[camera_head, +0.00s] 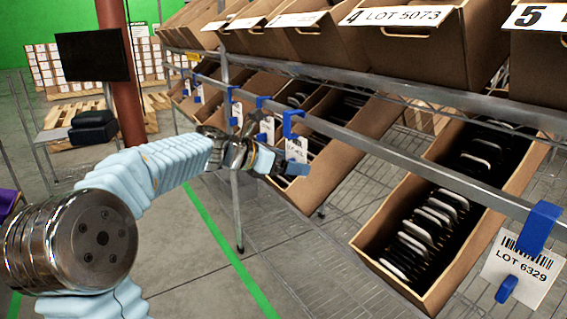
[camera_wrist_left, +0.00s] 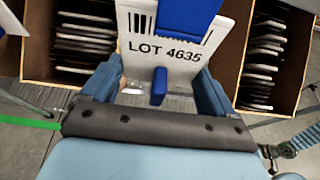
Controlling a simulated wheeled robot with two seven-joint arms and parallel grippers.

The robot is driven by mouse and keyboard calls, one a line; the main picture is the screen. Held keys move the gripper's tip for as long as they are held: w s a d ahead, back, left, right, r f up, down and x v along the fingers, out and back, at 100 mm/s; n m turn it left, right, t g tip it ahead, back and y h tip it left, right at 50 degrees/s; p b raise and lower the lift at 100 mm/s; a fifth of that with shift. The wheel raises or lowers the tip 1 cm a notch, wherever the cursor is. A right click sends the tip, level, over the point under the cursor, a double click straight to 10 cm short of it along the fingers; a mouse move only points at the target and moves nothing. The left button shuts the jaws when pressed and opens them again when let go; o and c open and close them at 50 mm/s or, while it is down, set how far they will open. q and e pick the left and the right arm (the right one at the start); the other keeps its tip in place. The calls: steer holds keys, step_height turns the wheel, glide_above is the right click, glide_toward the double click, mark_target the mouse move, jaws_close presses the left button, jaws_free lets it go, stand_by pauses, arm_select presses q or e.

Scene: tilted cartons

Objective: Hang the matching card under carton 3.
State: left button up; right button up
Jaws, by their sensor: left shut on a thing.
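My left gripper (camera_head: 286,168) is shut on the blue tab of a white card (camera_head: 297,150). In the left wrist view this card (camera_wrist_left: 142,48) reads LOT 4635, with the blue tab (camera_wrist_left: 158,87) at its lower edge between the fingers of my left gripper (camera_wrist_left: 158,98). Its blue hook (camera_head: 293,122) is at the front rail (camera_head: 350,137); I cannot tell if it bears on it. Carton 4 (camera_head: 450,48) is labelled LOT 5073. The label (camera_head: 297,20) to its left is too oblique to read. My right gripper is not in view.
Another card (camera_head: 520,272), LOT 6329, hangs on the rail at the right. Several more hang to the left, including one card (camera_head: 266,128) close beside the gripper. Tilted lower cartons (camera_head: 375,222) with dark and pale items sit behind the rail. A rack post (camera_head: 237,205) stands near my arm.

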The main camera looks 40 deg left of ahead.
arm_select(q)
steer(key=r+x, duration=0.1)
steer(key=x, duration=0.5)
steer(key=shift+w+d+f, duration=0.15)
steer(key=shift+w+d, duration=0.05)
steer(key=shift+w, duration=0.15)
stand_by(0.7)
stand_by(0.4)
steer(key=o, duration=1)
